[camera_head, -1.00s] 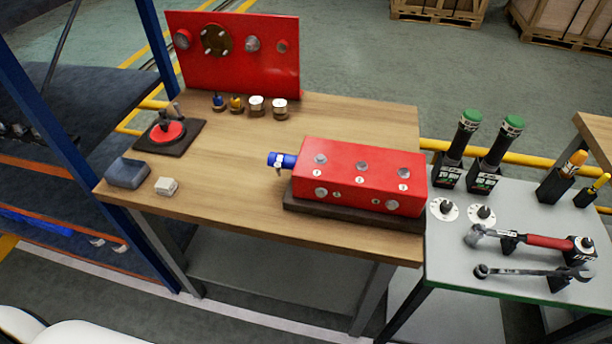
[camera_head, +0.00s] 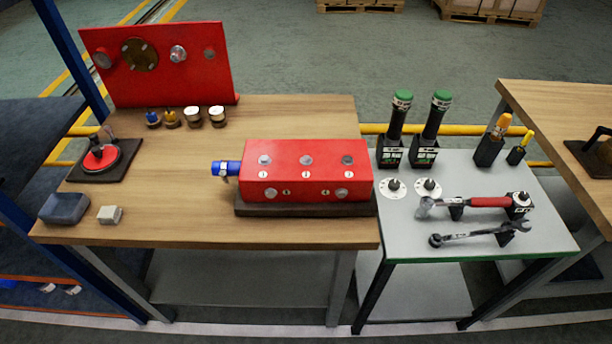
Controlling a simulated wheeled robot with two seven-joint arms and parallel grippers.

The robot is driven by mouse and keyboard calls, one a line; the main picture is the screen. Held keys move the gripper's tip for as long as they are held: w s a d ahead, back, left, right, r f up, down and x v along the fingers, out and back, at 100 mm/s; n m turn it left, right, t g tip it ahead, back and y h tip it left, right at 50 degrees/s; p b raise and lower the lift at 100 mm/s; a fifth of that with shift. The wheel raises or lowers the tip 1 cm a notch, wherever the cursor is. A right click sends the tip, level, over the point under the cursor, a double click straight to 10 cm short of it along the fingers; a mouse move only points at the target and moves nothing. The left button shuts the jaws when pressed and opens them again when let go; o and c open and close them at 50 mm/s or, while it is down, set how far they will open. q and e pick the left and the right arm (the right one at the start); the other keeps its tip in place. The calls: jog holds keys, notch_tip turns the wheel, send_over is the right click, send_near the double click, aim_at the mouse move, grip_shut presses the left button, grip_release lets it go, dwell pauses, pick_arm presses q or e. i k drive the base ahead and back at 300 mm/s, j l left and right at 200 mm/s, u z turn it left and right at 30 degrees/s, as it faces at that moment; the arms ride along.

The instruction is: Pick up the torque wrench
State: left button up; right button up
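A tool with a red handle and metal head, which looks like the torque wrench (camera_head: 490,202), lies across black holders on the grey table (camera_head: 470,170) at the right. Its head points left. A dark metal spanner (camera_head: 470,236) lies in front of it on black supports, apart from it. Neither of my grippers shows in the head view.
Two green-topped black tools (camera_head: 397,130) stand in holders behind two white discs (camera_head: 393,188). Orange and yellow screwdrivers (camera_head: 497,135) stand at the back right. A red block (camera_head: 306,170) sits on the wooden bench (camera_head: 180,220) to the left. Another wooden table (camera_head: 560,110) adjoins at right.

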aim_at(511, 200)
jog(key=z, duration=1.3)
